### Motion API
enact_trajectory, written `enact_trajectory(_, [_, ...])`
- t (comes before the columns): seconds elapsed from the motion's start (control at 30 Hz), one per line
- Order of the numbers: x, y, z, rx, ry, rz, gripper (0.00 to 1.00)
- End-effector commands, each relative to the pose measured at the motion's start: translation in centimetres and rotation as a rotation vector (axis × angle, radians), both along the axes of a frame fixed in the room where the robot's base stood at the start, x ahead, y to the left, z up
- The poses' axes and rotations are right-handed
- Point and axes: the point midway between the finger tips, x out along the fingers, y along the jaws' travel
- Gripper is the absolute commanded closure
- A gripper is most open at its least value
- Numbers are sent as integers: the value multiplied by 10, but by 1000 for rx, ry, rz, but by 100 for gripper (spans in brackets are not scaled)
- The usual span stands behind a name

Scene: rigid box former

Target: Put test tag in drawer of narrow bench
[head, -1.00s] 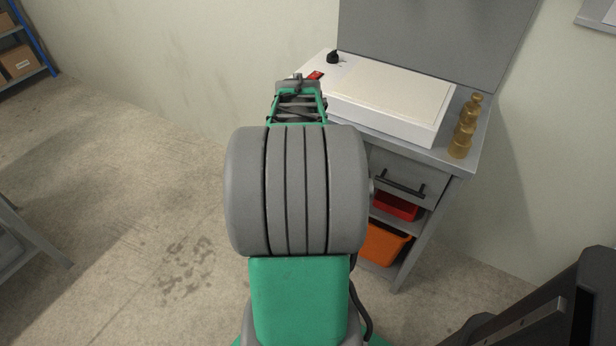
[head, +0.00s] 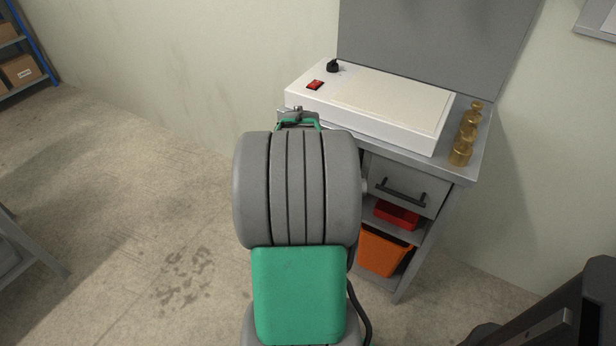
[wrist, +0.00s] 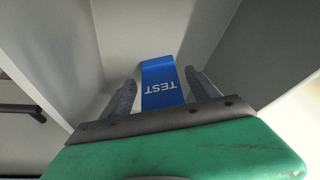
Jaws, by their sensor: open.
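The test tag (wrist: 163,88), a flat blue strip with white "TEST" lettering, shows in the wrist view against a pale surface between grey walls. My gripper (wrist: 160,76) is open, with one finger on each side of the tag; I cannot tell how far the fingertips are from it in depth. The narrow bench (head: 458,172) stands ahead and to the right in the head view. Its drawer (head: 402,180), with a dark bar handle, looks shut. A dark handle (wrist: 22,108) also shows at the left of the wrist view. My arm hides the gripper and tag in the head view.
A white box with a red switch (head: 315,85) and brass weights (head: 463,145) stand on the bench top. A red bin (head: 396,215) and an orange bin (head: 383,250) sit below the drawer. A grey panel (head: 430,45) rises behind.

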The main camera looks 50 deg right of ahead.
Motion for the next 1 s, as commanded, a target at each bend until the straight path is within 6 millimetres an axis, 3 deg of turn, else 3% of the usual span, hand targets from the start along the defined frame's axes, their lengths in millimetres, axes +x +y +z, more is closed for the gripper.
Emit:
enact_trajectory(0.3, [0, 1, 10, -3, -1, 0, 30])
enact_trajectory(0.7, [-17, 33, 96, -3, -2, 1, 30])
enact_trajectory(0.83, [-21, 39, 111, -2, -1, 0, 30])
enact_trajectory(1.0, [-22, 41, 115, 0, 0, 0, 30])
